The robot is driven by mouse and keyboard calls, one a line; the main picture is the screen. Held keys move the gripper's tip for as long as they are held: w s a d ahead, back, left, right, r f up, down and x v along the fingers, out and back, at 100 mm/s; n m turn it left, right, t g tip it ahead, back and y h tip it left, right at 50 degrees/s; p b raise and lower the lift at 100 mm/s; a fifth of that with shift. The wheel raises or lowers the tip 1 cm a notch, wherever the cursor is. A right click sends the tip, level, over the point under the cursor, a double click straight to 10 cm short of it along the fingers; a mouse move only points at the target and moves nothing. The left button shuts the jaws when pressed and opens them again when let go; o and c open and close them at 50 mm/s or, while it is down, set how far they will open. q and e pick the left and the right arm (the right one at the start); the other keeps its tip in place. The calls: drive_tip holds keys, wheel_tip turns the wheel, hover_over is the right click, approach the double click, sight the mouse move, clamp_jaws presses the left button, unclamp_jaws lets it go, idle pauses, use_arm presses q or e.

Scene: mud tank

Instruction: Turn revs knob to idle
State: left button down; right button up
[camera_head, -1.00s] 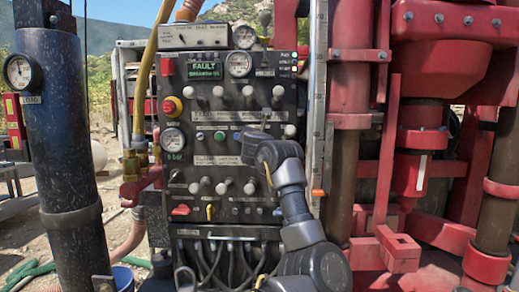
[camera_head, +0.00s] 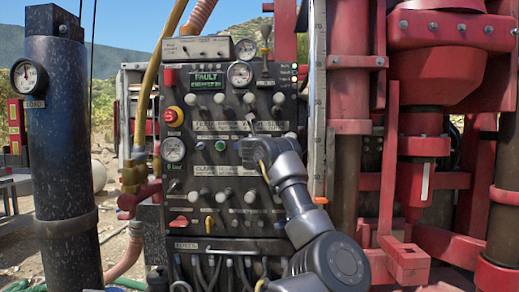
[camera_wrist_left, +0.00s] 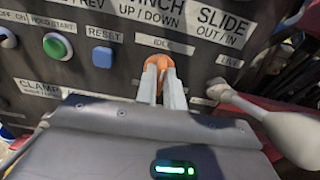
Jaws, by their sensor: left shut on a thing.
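The black control panel (camera_head: 180,245) stands in the middle of the head view. My left gripper (camera_wrist_left: 160,66) is against it, its orange tips together just below the IDLE label (camera_wrist_left: 165,45) in the left wrist view. It is shut on a small knob there, which the tips almost wholly hide. I cannot tell which way the knob points. In the head view my left arm comes up from the lower right, and its wrist covers the tips and the knob. My right gripper is in neither view.
A grey lever with a thick end (camera_wrist_left: 293,138) sticks out close to the gripper's right. A blue button (camera_wrist_left: 102,57) and a green button (camera_wrist_left: 57,46) lie to its left. Red drill framework (camera_head: 405,200) stands right of the panel, a black column (camera_head: 62,150) left.

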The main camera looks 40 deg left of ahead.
use_arm(q)
drive_tip(key=shift+f, duration=0.1)
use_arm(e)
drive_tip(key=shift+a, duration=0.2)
use_arm(q)
drive_tip(key=c, duration=1.5)
unclamp_jaws()
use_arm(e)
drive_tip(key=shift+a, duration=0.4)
